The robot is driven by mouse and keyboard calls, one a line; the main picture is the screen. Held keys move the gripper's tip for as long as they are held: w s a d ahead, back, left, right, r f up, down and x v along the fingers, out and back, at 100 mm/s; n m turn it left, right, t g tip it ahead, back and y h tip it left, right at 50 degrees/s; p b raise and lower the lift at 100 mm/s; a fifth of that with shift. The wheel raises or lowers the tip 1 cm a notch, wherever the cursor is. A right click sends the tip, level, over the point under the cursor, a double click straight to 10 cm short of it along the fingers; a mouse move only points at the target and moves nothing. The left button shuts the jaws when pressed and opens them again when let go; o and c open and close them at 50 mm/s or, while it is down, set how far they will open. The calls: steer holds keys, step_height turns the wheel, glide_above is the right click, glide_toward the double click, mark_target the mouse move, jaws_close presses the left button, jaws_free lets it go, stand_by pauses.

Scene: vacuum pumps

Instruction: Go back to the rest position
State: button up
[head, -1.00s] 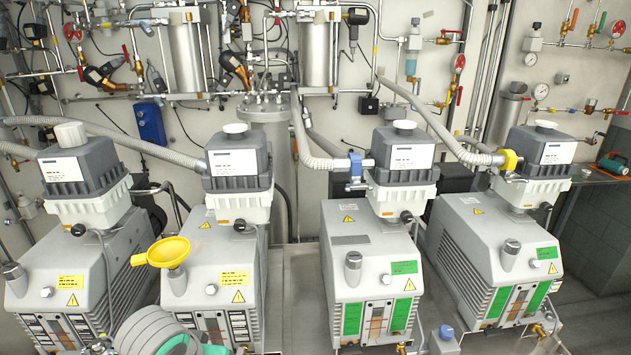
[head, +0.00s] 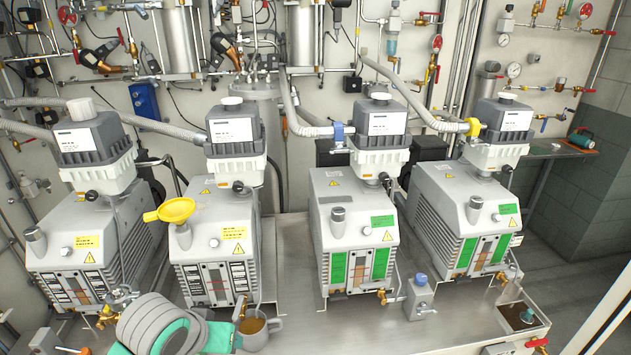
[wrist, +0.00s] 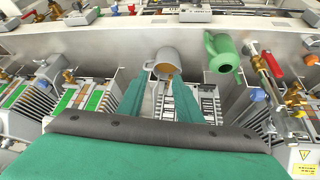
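My gripper (wrist: 157,82) shows in the wrist view with two teal fingers apart and nothing held between them. A grey mug (wrist: 166,60) with brown contents is just beyond the fingertips; whether they touch it cannot be told. In the head view, my teal gripper (head: 215,335) is at the lower left, partly hidden by my grey ringed wrist. The mug (head: 254,333) is at its right, in front of the second pump (head: 215,255). A yellow funnel (head: 176,210) sits on top of that pump.
Several grey pumps stand in a row on a metal bench (head: 300,290). Piping and valves cover the back wall. A green jug (wrist: 222,52) is right of the mug in the wrist view. A small valve box (head: 419,298) and an open tray (head: 522,317) are at the front right.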

steer(key=w+d+r+n+t+h, duration=0.1)
steer(key=w+d+r+t+h, duration=0.15)
steer(key=d, duration=0.45)
steer(key=w+d+r+n+t+h, duration=0.1)
steer(key=w+d+t, duration=0.3)
steer(key=d, duration=0.3)
steer(key=w+d+r+n+t+h, duration=0.1)
steer(key=w+d+r+t+h, duration=0.15)
steer(key=d, duration=0.55)
steer(key=s+d+f+n+t+y, duration=0.15)
steer(key=s+f+n+y, duration=0.45)
steer(key=s+f, duration=1.3)
steer(key=s+a+m, duration=0.2)
steer(key=s+m, duration=0.2)
steer(key=s, duration=0.6)
steer(key=s+a+f+m+y, duration=0.1)
steer(key=s+m, duration=0.3)
steer(key=s, duration=0.6)
steer(key=shift+s+a+f+g, duration=0.15)
steer(key=shift+s+a+g, duration=0.2)
steer(key=shift+a, duration=0.35)
steer(key=shift+w, duration=0.15)
steer(key=shift+c, duration=0.3)
